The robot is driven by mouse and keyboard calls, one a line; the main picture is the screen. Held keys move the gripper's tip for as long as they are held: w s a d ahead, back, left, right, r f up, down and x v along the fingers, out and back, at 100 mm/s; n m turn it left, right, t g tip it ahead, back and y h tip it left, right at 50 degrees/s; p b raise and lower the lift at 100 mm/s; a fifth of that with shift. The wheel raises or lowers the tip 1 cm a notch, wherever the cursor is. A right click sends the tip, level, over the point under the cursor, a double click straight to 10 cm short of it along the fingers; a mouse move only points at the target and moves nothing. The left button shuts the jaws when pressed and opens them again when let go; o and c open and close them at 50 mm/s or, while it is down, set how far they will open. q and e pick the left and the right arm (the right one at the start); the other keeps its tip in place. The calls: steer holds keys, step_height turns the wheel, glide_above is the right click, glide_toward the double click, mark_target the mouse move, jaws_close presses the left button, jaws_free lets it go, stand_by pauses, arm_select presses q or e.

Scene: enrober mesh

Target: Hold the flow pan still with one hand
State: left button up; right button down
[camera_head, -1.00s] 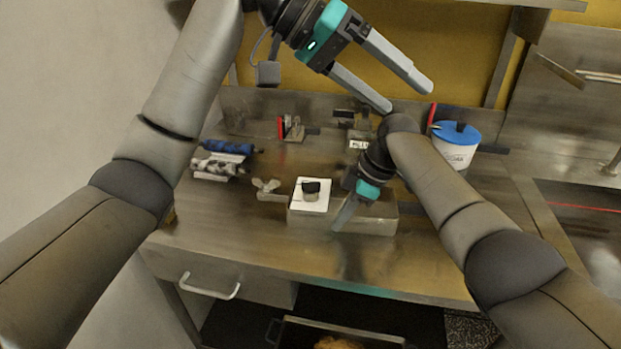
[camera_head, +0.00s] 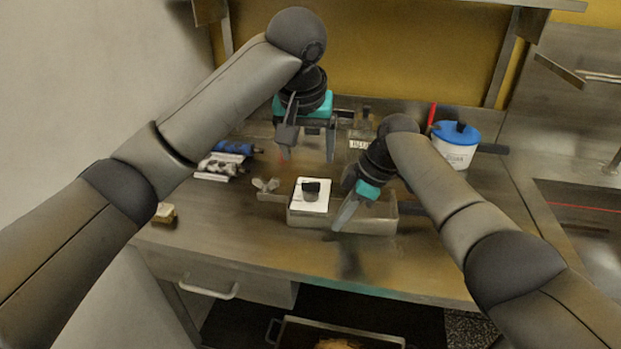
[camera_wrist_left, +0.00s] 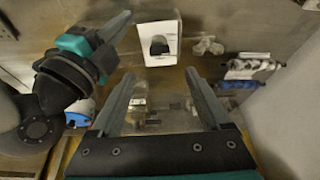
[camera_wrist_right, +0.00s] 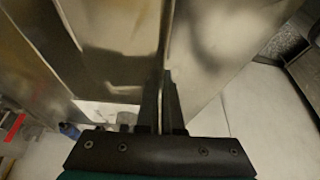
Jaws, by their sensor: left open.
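The flow pan (camera_head: 382,225) is a low metal box on the bench. A white card (camera_head: 296,209) with a small dark piece (camera_head: 311,189) sits at its left end. My right gripper (camera_head: 340,220) reaches down to the pan's front wall. In the right wrist view its fingers (camera_wrist_right: 161,105) are close together with a thin metal wall between them. My left gripper (camera_head: 307,156) is open and empty, pointing down above the back of the bench, behind the pan. In the left wrist view its fingers (camera_wrist_left: 160,90) are wide apart with nothing between them.
A white tub with a blue lid (camera_head: 456,145) stands at the back right. Blue and white wrapped rolls (camera_head: 226,160) and a wing-shaped part (camera_head: 266,186) lie left of the pan. A beige block (camera_head: 165,212) is at the left edge. The front of the bench is clear.

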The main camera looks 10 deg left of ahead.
mark_target(311, 183)
arm_select(q)
steer(key=x, duration=1)
jaws_close()
stand_by(0.4)
